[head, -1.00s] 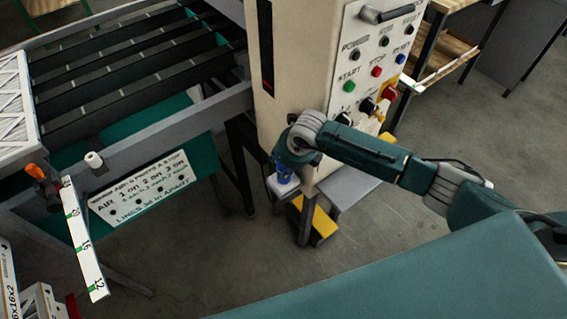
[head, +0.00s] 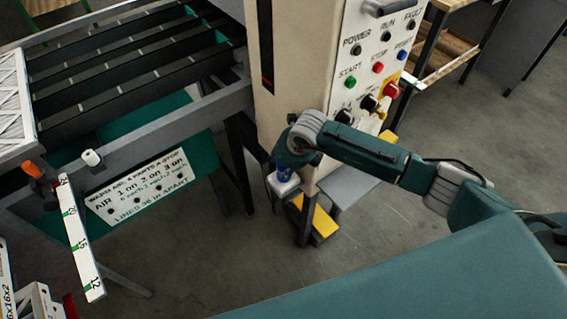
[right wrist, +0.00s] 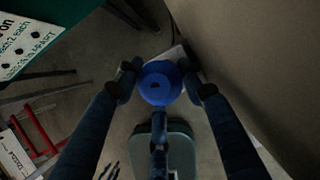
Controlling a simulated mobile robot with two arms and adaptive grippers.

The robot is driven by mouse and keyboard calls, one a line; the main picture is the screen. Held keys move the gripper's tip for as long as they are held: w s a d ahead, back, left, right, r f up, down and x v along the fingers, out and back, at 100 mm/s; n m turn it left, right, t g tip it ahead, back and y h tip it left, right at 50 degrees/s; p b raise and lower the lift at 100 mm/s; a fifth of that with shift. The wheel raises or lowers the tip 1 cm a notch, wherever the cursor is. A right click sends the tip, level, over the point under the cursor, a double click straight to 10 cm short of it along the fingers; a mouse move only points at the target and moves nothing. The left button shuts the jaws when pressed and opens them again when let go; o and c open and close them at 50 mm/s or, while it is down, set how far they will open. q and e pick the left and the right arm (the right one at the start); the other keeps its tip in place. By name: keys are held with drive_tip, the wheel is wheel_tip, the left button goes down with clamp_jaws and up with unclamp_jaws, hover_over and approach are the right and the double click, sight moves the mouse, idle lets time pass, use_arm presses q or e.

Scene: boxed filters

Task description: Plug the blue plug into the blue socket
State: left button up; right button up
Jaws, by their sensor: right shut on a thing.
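In the head view the blue plug (head: 284,172) shows just below the gripper (head: 285,166), right over a small pale box (head: 283,187) beside the cream cabinet's lower corner. No separate blue socket can be made out; the plug and gripper cover the top of the box. I cannot tell whether the plug is seated or only above it. My left gripper is in neither view.
The cream cabinet (head: 290,75) stands close beside my right gripper, with a button panel (head: 375,60) on its right. A slatted conveyor (head: 130,75) is at left. A yellow step (head: 318,221) is below. Open floor (head: 225,265) lies in front.

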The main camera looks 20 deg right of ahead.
drive_tip(key=shift+f+b, duration=0.7)
drive_tip(key=shift+f, duration=0.1)
drive_tip(key=o, duration=1.3)
drive_tip(key=shift+r, duration=0.15)
drive_tip(key=shift+s+r, duration=0.1)
drive_tip(key=shift+r, duration=0.2)
drive_tip(key=v, duration=1.1)
drive_tip(key=shift+s, duration=0.15)
